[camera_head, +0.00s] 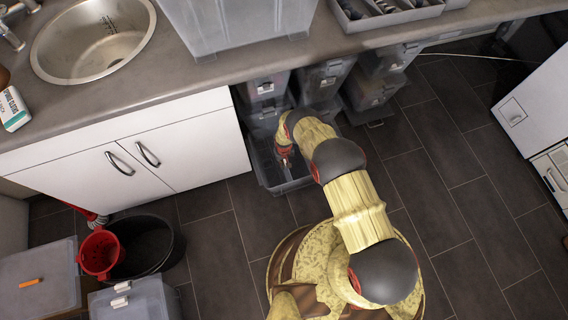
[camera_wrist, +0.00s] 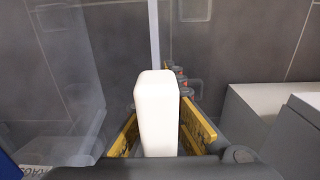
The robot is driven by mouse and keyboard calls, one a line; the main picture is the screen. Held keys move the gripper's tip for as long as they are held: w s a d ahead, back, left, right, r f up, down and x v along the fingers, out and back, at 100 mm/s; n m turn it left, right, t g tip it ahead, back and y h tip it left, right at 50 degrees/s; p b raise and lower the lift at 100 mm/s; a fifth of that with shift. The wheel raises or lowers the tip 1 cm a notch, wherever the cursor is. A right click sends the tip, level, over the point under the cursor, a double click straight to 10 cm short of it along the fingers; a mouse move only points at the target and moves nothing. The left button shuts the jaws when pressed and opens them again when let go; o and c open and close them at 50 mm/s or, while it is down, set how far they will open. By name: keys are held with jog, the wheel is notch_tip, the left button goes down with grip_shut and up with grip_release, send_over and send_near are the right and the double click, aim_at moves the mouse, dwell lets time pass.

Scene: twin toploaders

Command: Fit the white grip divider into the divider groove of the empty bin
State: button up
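The white grip (camera_wrist: 157,112) of the divider stands between the yellow finger pads of my gripper (camera_wrist: 158,135) in the wrist view, and the pads appear closed on its sides. The divider's panel cannot be told apart clearly from the other clear plastic. In the head view, my gripper (camera_head: 285,156) points down into an open, see-through grey bin (camera_head: 284,187) on the floor under the counter. The divider is too small or hidden to make out there. The groove is not visible. A clear plastic wall (camera_wrist: 62,75) rises at left in the wrist view.
Lidded grey bins (camera_head: 322,80) are stacked under the counter behind the open bin. A white cabinet (camera_head: 185,152) stands close at its left. A black bucket (camera_head: 150,243) and red pail (camera_head: 99,254) are on the left floor. The tiled floor (camera_head: 430,165) at right is clear.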

jog(key=o, duration=0.4)
jog(key=shift+c, duration=0.2)
notch_tip(320, 180, up, 12)
jog(key=shift+f, duration=0.1)
dwell(0.5)
dwell(0.5)
